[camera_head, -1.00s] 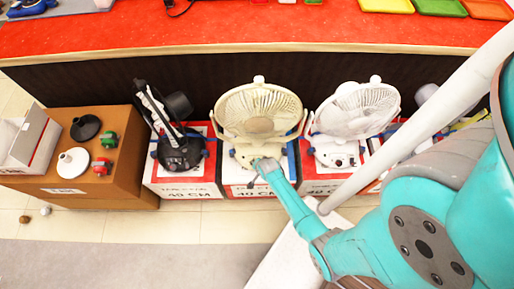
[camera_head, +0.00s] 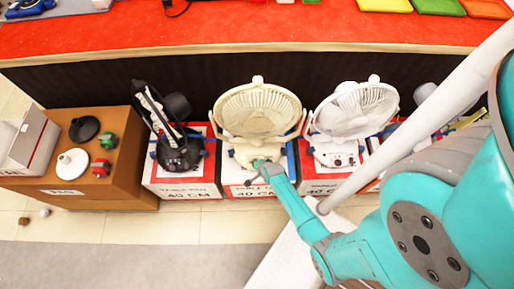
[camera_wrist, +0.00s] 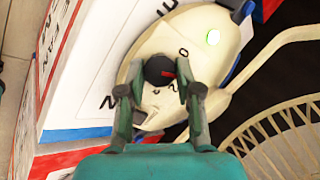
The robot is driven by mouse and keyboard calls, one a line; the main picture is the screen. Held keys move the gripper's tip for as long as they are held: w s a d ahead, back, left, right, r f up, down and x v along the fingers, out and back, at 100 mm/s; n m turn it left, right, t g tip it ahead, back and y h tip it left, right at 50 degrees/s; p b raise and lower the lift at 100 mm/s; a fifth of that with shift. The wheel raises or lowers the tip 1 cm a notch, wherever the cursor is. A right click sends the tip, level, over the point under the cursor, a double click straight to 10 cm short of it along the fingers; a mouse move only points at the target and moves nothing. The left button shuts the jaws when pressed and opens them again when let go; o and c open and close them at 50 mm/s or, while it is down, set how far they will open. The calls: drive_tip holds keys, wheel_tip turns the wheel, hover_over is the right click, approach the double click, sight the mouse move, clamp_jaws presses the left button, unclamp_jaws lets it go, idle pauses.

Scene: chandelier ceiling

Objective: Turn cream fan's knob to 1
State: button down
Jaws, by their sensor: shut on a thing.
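The cream fan (camera_head: 258,110) stands on a box in the middle of the row, between a black fan and a white fan. Its base (camera_wrist: 150,42) fills the middle of the wrist view, with dark printed marks around a round dark knob (camera_wrist: 158,69). A red mark shows on the knob's right side, and a 0 is printed to the upper right of it. The fingers partly hide the printed marks.
The black fan (camera_head: 180,147) is close on the left and the white fan (camera_head: 350,112) close on the right. A brown box (camera_head: 125,180) with small items stands farther left. A red-topped counter (camera_head: 240,30) runs behind. Open floor lies in front.

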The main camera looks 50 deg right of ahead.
drive_tip(key=c, duration=0.8)
unclamp_jaws()
drive_tip(key=v, duration=1.2)
drive_tip(key=shift+s, duration=0.1)
